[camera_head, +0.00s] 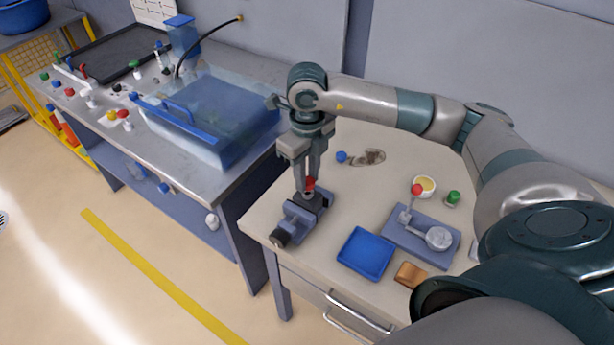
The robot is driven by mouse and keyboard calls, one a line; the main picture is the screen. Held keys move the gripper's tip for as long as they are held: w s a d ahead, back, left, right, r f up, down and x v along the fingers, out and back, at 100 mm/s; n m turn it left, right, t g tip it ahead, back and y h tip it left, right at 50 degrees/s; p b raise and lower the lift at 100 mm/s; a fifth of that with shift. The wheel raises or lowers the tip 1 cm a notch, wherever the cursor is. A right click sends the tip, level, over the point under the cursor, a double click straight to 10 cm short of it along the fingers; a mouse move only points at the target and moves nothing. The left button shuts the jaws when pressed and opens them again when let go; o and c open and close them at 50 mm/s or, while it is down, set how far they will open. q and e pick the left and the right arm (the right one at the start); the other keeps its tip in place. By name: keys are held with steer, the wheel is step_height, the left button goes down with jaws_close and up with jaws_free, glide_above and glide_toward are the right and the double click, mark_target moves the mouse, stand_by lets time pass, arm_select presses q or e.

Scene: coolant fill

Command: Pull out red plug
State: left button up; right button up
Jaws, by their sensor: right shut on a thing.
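The red plug (310,184) shows at the tips of my right gripper (308,180), just above a small blue-grey vise-like holder (299,218) on the beige table. My right gripper points down and is shut on the red plug. The fingers hide part of the plug, and I cannot tell whether its lower end is still inside the holder. My left gripper is not in view.
A blue tray (366,252), a grey-blue plate with a red-knobbed lever (417,190), a green-capped item (453,197) and a brown block (410,274) lie right of the holder. A clear blue tank (215,115) stands on the metal bench at left.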

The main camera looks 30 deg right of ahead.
steer(key=shift+r+p, duration=0.55)
steer(key=shift+r, duration=0.9)
